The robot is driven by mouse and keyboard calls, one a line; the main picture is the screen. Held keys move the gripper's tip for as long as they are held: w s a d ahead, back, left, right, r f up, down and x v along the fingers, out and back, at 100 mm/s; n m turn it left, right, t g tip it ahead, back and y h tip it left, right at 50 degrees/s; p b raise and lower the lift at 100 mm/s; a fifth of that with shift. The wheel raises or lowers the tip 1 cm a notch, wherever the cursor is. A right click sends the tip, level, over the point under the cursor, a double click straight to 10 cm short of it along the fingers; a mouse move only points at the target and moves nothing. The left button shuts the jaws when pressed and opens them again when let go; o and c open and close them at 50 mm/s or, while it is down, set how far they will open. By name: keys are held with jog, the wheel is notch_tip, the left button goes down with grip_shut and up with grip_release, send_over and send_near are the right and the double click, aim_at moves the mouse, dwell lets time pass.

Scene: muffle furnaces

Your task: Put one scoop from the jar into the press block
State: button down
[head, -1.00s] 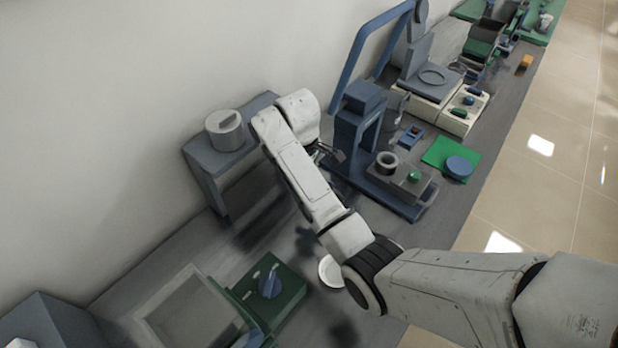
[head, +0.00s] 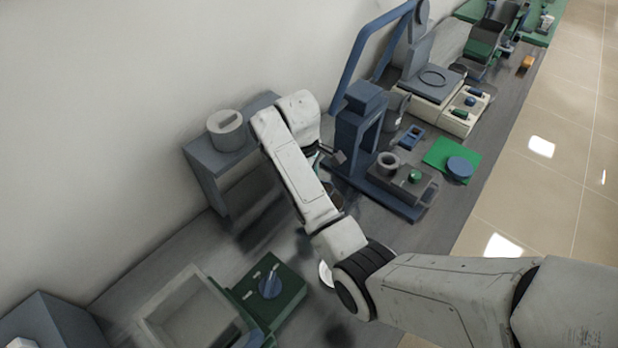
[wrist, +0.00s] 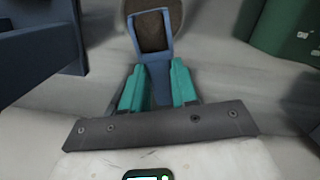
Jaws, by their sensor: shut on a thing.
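In the wrist view my gripper (wrist: 158,88) has its teal fingers shut on the blue handle of a scoop (wrist: 157,65). The scoop's square bowl shows a dark brown inside; I cannot tell whether that is powder in it. The bowl overlaps a round grey-brown thing at the top edge, perhaps the jar (wrist: 128,38); whether they touch is unclear. A grey block with a ring and a green knob, possibly the press block (head: 403,180), sits on the blue press base to the right of my arm.
The blue press frame (head: 352,125) stands close to the right of my wrist. A grey lidded pot (head: 227,130) is on a blue stand at left. A green box (head: 283,298) and a partly hidden white dish (head: 326,274) are nearer. A green mat (head: 440,152) lies at right.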

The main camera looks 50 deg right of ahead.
jog(key=shift+w+d+r, duration=0.1)
dwell(0.4)
jog(key=shift+w+r, duration=0.1)
jog(key=shift+g, duration=0.3)
